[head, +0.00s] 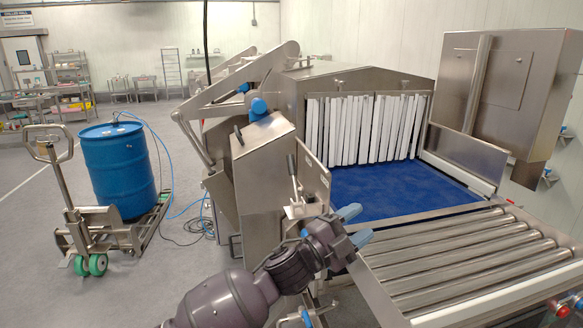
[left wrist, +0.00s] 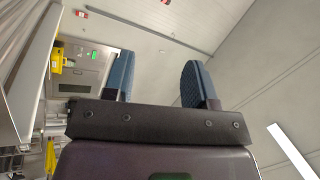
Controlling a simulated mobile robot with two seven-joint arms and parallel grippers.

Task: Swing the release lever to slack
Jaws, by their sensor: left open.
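A small lever with a dark grip (head: 292,165) stands nearly upright on a metal bracket at the front of the steel machine; it looks like the release lever. Its lower end meets the bracket just above my left forearm. My left gripper (head: 356,225) is open and empty, its blue fingers apart, to the right of and below the lever. It does not touch the lever and is near the left end of the rollers. In the left wrist view the open fingers (left wrist: 160,78) point at wall and ceiling, with no lever between them. My right gripper is out of view.
A steel tunnel with white strip curtains (head: 365,130) stands over a blue belt (head: 395,190). A roller conveyor (head: 470,260) fills the lower right. A blue drum (head: 118,168) on a pallet truck (head: 68,205) stands at left. Open grey floor lies between truck and machine, with loose cables.

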